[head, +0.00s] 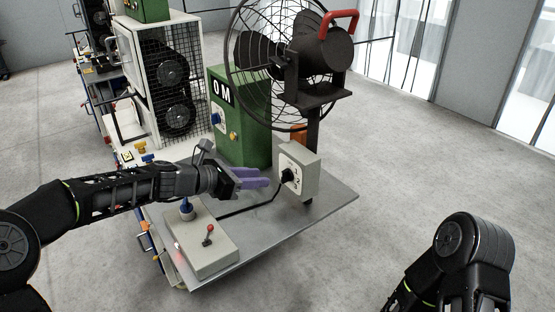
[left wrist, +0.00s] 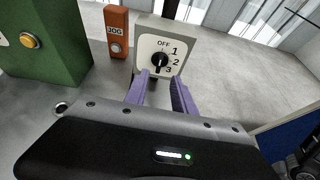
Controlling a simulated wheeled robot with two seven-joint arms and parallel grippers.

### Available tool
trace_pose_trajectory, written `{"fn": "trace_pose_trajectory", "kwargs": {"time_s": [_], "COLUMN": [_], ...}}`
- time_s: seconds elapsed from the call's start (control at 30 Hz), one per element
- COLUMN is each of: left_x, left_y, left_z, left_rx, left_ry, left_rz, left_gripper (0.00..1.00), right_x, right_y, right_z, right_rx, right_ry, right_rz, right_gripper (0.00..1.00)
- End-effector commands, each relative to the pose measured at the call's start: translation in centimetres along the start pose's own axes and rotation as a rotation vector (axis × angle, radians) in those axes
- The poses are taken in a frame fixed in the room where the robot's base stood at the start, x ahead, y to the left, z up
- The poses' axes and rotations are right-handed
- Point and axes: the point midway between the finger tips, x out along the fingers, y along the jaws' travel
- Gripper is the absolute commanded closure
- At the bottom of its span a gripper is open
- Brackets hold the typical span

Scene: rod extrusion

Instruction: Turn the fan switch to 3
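The fan switch is a dark round knob (head: 287,175) on the face of a pale grey box (head: 311,178) below the fan. In the left wrist view the knob (left wrist: 160,60) sits on a white dial plate marked OFF, 1, 2 and 3; which mark it points to is too small to tell. My left gripper (head: 267,177) has purple fingers, spread apart and empty, a short way left of the knob. In the left wrist view its fingertips (left wrist: 159,77) lie below the knob on either side, apart from it. My right gripper is out of view.
The black caged fan (head: 285,55) stands behind the box. A green cabinet (head: 240,130) is to its left, and an orange JOG box (left wrist: 117,32) is beside the dial. A grey control box with a red-tipped lever (head: 208,236) stands in front. The table's right end (head: 335,200) is bare.

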Motion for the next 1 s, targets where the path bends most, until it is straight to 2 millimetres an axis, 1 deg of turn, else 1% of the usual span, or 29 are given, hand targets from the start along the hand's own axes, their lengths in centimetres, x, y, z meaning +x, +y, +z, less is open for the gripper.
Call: {"fn": "trace_pose_trajectory", "kwargs": {"time_s": [0.03, 0.1, 0.37, 0.47, 0.63, 0.9, 1.0], "left_x": [-0.2, -0.3, -0.2, 0.1, 1.8, 5.9, 7.0], "left_y": [0.1, 0.2, 0.2, 0.1, 0.1, 0.1, 0.1], "left_z": [0.7, 1.0, 0.9, 0.9, 1.0, 1.1, 1.1], "left_rx": [-0.014, -0.025, -0.023, -0.023, -0.022, -0.022, -0.021], "left_ry": [-0.012, -0.019, -0.018, -0.017, -0.017, -0.016, -0.016], "left_rz": [0.000, -0.001, -0.001, -0.002, -0.004, -0.004, -0.003], "left_gripper": [0.69, 0.69, 0.69, 0.69, 0.69, 0.69, 0.69], "right_x": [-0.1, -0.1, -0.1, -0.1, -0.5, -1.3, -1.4], "right_y": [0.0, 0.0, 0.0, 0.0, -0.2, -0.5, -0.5], "right_z": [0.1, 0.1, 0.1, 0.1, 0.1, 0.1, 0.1], "right_rx": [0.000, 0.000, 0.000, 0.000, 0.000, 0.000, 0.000], "right_ry": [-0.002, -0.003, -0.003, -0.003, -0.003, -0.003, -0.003], "right_rz": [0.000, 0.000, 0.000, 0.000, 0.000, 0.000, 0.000], "right_gripper": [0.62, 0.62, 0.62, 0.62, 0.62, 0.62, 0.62]}}
